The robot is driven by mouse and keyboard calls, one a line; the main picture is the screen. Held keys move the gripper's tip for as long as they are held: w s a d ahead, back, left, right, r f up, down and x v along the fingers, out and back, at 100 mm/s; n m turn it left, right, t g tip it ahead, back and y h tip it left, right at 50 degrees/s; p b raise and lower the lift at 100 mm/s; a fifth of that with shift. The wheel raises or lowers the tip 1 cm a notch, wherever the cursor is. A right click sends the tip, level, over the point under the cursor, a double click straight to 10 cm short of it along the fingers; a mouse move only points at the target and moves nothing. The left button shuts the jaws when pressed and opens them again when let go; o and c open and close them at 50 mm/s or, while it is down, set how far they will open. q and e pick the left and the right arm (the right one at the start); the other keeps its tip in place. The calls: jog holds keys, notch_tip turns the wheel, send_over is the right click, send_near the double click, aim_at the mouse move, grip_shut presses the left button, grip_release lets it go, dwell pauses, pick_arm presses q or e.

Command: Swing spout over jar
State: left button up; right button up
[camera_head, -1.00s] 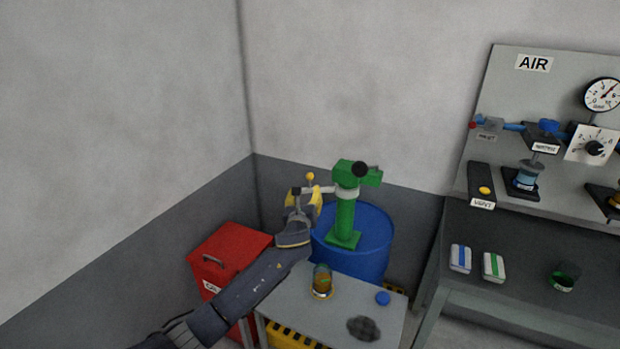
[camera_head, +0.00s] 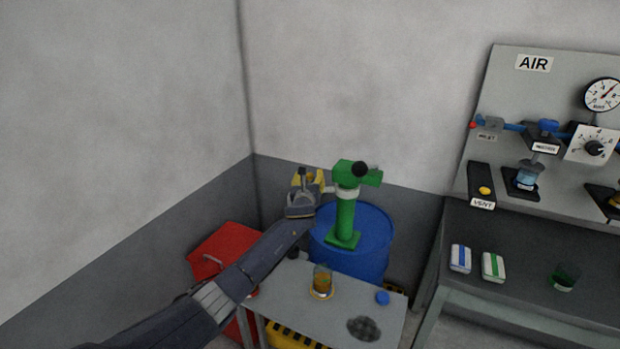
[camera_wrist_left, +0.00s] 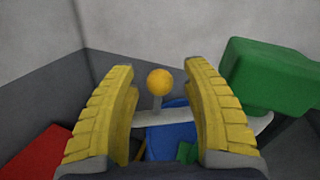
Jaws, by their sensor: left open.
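A green pump (camera_head: 345,205) stands on a blue drum (camera_head: 375,240). A pale spout (camera_head: 329,189) runs out to its left; it also shows in the left wrist view (camera_wrist_left: 178,128). An upright yellow ball knob (camera_wrist_left: 160,82) stands on a short stem at the spout. A jar (camera_head: 321,280) with amber contents stands on the low grey table, in front of the drum. My left gripper (camera_head: 308,179) is open at the spout's left part. In the wrist view the knob shows between its two yellow fingers, with a gap on each side. The spout's outer end is hidden.
A red box (camera_head: 225,243) stands left of the drum. The low table (camera_head: 290,290) also bears a blue cap (camera_head: 382,298) and a dark round patch (camera_head: 363,328). A workbench (camera_head: 515,270) with an air panel is at the right.

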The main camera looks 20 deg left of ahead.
pick_arm(q)
jog(key=shift+w, duration=0.1)
dwell(0.3)
grip_shut()
dwell(0.4)
